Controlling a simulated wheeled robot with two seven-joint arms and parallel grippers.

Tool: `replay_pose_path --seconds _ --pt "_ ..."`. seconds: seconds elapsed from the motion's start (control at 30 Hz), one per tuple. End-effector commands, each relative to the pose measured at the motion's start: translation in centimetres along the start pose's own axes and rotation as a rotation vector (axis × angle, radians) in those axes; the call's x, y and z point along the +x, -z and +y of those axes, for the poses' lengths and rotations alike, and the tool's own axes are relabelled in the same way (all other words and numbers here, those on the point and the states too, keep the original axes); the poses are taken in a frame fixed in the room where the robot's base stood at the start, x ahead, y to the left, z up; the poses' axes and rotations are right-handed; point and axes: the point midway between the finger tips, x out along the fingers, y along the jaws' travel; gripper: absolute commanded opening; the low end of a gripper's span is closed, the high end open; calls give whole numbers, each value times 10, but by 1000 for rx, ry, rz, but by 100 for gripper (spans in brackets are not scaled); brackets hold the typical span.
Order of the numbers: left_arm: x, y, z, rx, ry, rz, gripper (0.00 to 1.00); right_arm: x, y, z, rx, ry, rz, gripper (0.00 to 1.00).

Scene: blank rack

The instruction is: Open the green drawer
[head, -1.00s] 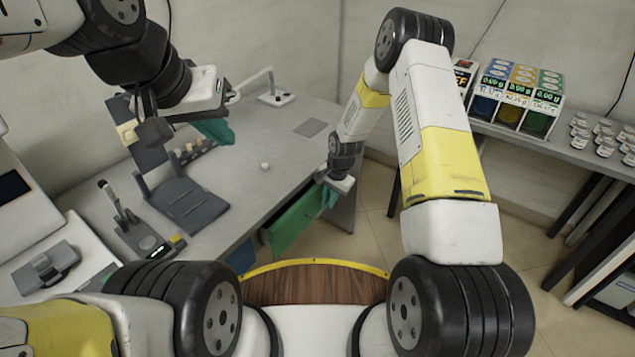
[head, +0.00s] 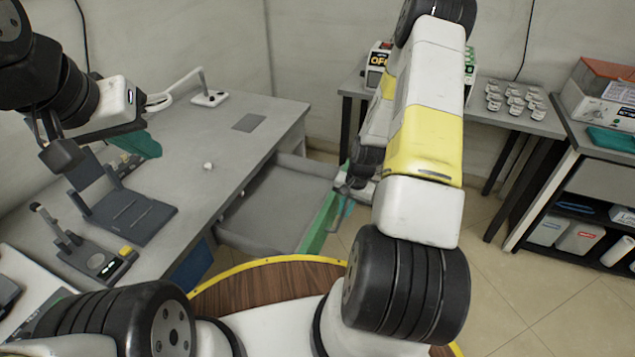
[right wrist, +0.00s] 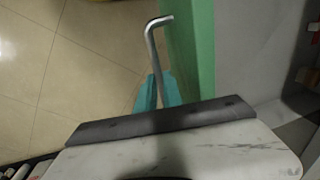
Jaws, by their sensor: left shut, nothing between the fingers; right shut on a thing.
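The green drawer (head: 317,228) stands pulled well out of the grey desk, its empty-looking grey inside showing from above. Its green front also shows in the right wrist view (right wrist: 190,50), with a silver bar handle (right wrist: 152,45) beside it. My right gripper (head: 342,208) is at the outer side of this front. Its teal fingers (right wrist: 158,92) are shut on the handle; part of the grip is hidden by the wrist. My left gripper (head: 139,146) is shut and empty above the left part of the desk, apart from the drawer.
The grey desk (head: 225,150) carries a small white ball (head: 208,166), a dark stand (head: 130,212) and a white lamp (head: 208,97). A blue drawer (head: 191,268) sits left of the green one. A side table and a shelf (head: 570,205) stand at right. Floor is open between.

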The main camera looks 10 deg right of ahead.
Motion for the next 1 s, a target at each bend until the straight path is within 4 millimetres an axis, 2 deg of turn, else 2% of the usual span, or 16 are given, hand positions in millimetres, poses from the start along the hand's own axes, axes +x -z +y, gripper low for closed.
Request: replay_pose_path --seconds 0.2,0.63,0.67,0.77,1.0 --pt "0 0 0 0 0 0 0 -3 0 16 0 0 -1 0" --pt "0 0 0 0 0 0 0 -4 0 19 -1 0 -1 0" --pt "0 0 0 0 0 0 0 -4 0 19 -1 0 -1 15" --pt "0 0 0 0 0 0 0 -4 0 19 -1 0 -1 32" --pt "0 0 0 0 0 0 0 -4 0 19 -1 0 -1 32"
